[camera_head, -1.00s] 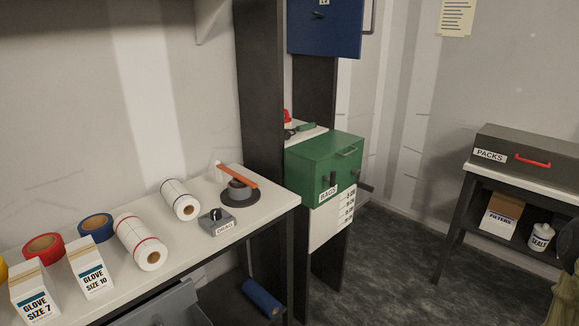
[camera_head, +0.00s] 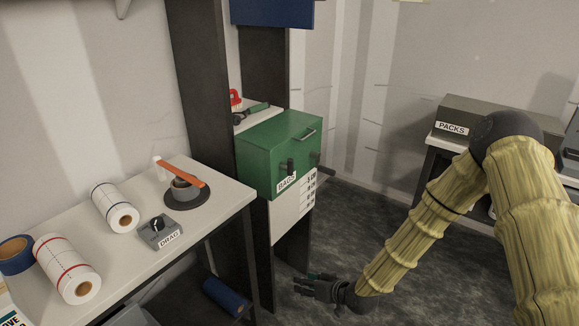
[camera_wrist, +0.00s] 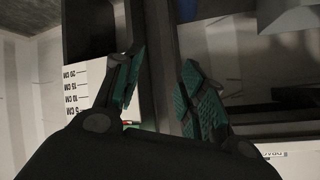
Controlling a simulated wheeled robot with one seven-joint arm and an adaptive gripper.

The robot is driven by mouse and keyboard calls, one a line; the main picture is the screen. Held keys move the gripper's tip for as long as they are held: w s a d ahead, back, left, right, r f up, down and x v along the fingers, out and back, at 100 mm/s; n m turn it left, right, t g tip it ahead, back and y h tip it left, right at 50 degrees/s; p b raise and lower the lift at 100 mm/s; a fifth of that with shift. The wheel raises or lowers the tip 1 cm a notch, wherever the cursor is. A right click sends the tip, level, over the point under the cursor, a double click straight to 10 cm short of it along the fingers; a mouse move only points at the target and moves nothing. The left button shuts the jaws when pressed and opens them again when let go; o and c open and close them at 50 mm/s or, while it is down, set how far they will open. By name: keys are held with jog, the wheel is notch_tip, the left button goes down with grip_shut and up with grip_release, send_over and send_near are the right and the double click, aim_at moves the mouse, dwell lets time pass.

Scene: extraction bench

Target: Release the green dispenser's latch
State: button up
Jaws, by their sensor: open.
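The green dispenser (camera_head: 262,152), labelled BAGS, is mounted on the dark rack in the head view. Its front carries a dark latch knob (camera_head: 291,167) beside the label and a metal handle (camera_head: 305,135) near the top. A dark lever (camera_head: 325,171) sticks out at its lower right. My gripper (camera_head: 312,283) is low above the floor, below and in front of the dispenser, touching nothing that I can see. In the wrist view its two green-padded fingers (camera_wrist: 158,100) are apart with nothing between them. The dispenser's latch cannot be made out in the wrist view.
A white scale panel (camera_head: 292,207) hangs below the dispenser. A PACKS case (camera_head: 452,129) stands at right, partly behind my arm. A blue roll (camera_head: 227,297) lies low.

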jog(key=w+r+n+t+y, duration=0.2)
jog(key=w+r+t, duration=0.1)
jog(key=w+r, duration=0.9)
jog(key=n+t+y, duration=0.2)
jog(key=n, duration=0.1)
send_near(292, 168)
jog(key=p+x, duration=0.3)
jog(key=x, duration=0.8)
jog(key=shift+r, duration=0.1)
